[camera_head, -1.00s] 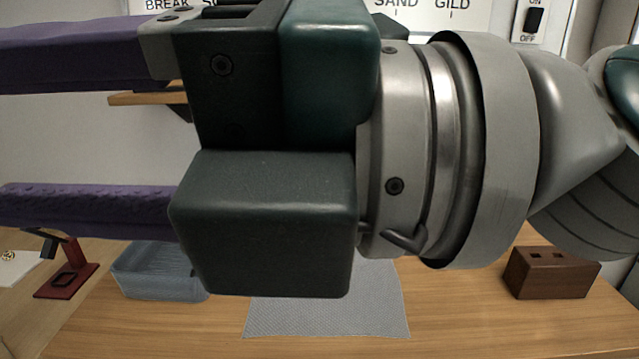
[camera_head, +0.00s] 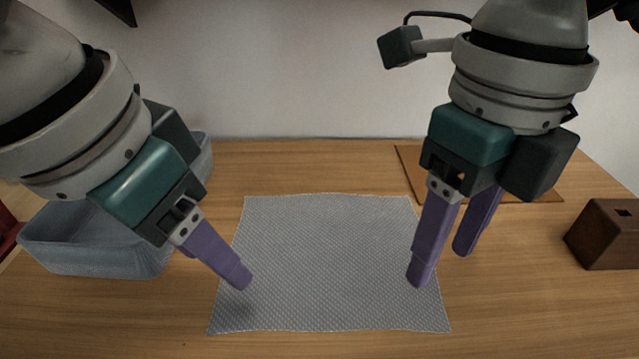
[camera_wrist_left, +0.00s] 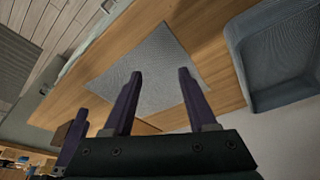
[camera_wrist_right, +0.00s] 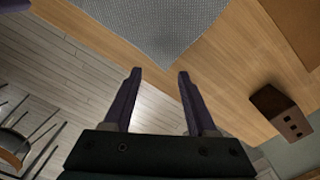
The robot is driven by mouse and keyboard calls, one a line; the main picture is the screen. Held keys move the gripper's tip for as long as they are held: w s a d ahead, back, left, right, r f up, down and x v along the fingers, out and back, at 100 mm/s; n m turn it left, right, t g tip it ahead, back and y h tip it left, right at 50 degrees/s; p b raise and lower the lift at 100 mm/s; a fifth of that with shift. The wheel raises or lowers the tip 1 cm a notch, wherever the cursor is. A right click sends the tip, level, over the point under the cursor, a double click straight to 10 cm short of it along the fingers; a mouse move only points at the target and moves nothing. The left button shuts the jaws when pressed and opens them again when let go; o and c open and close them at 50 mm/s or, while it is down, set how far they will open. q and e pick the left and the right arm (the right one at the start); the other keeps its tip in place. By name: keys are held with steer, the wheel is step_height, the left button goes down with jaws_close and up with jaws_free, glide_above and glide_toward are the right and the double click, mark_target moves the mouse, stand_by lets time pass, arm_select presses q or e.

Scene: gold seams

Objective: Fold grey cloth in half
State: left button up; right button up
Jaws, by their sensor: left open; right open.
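The grey cloth (camera_head: 325,255) lies flat and spread out on the wooden table, and it also shows in the left wrist view (camera_wrist_left: 155,65) and the right wrist view (camera_wrist_right: 165,25). My left gripper (camera_head: 240,284) is open and empty, its fingertips over the cloth's left part in the head view; its two fingers show apart in the left wrist view (camera_wrist_left: 160,75). My right gripper (camera_head: 438,268) is open and empty, over or near the cloth's right edge; its fingers are also apart in the right wrist view (camera_wrist_right: 160,75). I cannot tell how high the fingertips are above the cloth.
A blue-grey bin (camera_head: 95,262) stands left of the cloth, partly behind my left arm. A dark brown block with holes (camera_head: 605,235) stands at the right. A flat brown board (camera_head: 540,190) lies at the back right. The table around the cloth's front is clear.

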mark_target(235, 316)
arm_select(q)
step_height(235, 316, down, 7)
steer(key=shift+s+r, duration=0.1)
arm_select(e)
steer(key=f, duration=0.7)
steer(key=shift+s+d, duration=0.15)
steer(key=shift+s, duration=0.05)
arm_select(q)
steer(key=shift+f, duration=0.55)
arm_select(e)
steer(key=shift+f, duration=0.5)
arm_select(q)
steer(key=shift+f, duration=0.15)
arm_select(e)
steer(key=shift+f, duration=0.15)
arm_select(q)
steer(key=shift+c, duration=0.4)
arm_select(e)
steer(key=shift+c, duration=0.4)
arm_select(q)
steer(key=c, duration=0.8)
arm_select(e)
steer(key=c, duration=0.8)
arm_select(q)
jaws_close()
arm_select(e)
jaws_close()
arm_select(q)
steer(key=shift+a, duration=0.1)
